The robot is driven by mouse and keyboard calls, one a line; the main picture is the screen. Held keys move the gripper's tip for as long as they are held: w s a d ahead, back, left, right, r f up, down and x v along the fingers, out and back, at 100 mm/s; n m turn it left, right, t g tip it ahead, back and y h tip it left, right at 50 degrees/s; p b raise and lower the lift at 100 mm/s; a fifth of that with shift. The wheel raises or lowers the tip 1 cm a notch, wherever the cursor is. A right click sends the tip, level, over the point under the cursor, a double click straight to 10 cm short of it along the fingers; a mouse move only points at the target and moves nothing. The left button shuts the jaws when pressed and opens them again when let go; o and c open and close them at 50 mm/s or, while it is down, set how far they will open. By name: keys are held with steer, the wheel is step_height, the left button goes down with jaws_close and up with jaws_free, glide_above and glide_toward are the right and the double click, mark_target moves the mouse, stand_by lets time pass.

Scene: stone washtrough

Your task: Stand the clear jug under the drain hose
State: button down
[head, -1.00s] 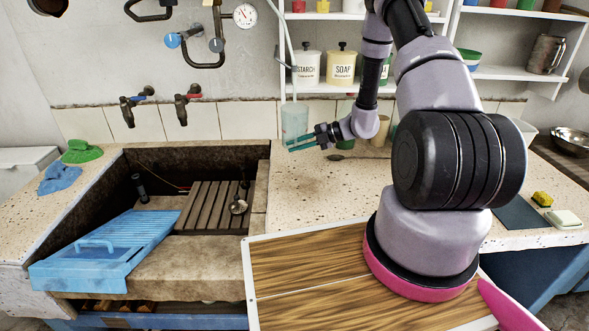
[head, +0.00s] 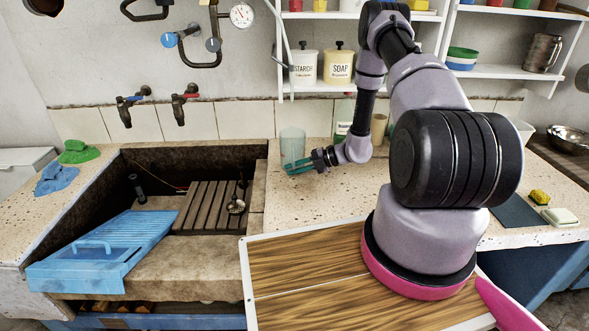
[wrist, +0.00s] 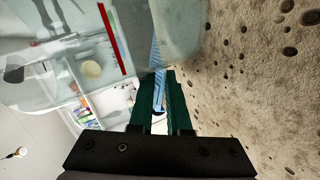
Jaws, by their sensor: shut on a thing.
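The clear jug (head: 292,143) is upright over the back of the speckled counter (head: 300,205), just right of the trough. Its base is low at the counter top; I cannot tell if it touches. My gripper (head: 300,165), with green fingers, is shut on the jug from the right. In the wrist view the jug (wrist: 50,75) fills the upper left, with a red mark on its wall, beside my fingers (wrist: 160,85). The exact grip is partly hidden. The pale drain hose (head: 287,50) hangs down the wall, its lower end above the jug's mouth in the picture.
The stone trough (head: 90,195) with a blue washboard (head: 105,250) lies left. A green-labelled bottle (head: 343,118) and a beige cup (head: 378,128) stand right of the jug, near my arm. Shelves with starch and soap tins (head: 338,66) hang above. The counter front is clear.

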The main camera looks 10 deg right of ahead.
steer(key=shift+f, duration=0.15)
steer(key=c, duration=1.2)
jaws_free()
steer(key=shift+o, duration=0.2)
